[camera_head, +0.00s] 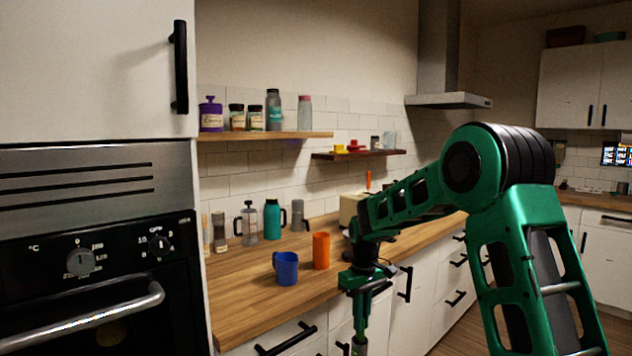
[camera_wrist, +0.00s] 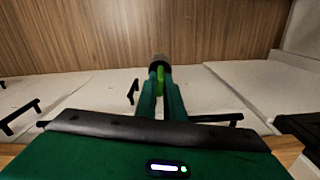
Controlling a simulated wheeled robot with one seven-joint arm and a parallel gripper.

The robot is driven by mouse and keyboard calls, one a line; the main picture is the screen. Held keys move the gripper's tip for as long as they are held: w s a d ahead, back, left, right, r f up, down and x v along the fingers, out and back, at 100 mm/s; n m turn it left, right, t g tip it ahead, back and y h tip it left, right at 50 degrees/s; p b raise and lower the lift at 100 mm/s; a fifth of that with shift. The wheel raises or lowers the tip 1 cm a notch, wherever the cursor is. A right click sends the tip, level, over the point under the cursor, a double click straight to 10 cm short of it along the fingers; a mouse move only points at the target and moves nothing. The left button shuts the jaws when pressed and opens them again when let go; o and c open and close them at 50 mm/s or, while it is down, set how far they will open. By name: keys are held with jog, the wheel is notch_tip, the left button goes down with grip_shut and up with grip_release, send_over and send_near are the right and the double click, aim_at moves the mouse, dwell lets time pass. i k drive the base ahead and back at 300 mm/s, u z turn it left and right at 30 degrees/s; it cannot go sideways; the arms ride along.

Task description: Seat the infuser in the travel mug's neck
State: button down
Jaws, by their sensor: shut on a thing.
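My gripper (camera_head: 361,318) points down in front of the counter's drawer fronts, past the front edge. It is shut on a slim thing with a bright green part (camera_wrist: 160,76) between the fingers and a dark round end beyond them, seemingly the infuser. In the head view its grey lower end (camera_head: 359,347) is cut by the bottom edge. The travel mug is not certain: an upright orange tumbler (camera_head: 321,250) stands near the counter's front, and a teal flask with a dark top (camera_head: 271,220) stands farther back. My gripper is apart from both. The inside of each is hidden.
A blue mug (camera_head: 286,268) stands left of the orange tumbler. A French press (camera_head: 249,222) and a grey handled vessel (camera_head: 297,215) stand at the back of the wooden counter (camera_head: 240,290). Black drawer handles (camera_head: 286,339) stick out below. Shelves with jars hang above.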

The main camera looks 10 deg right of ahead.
aim_at(321, 240)
jog(key=u, duration=0.55)
jog(key=k, duration=0.95)
jog(key=z, duration=0.75)
jog(key=i, duration=1.75)
jog(key=u, duration=0.05)
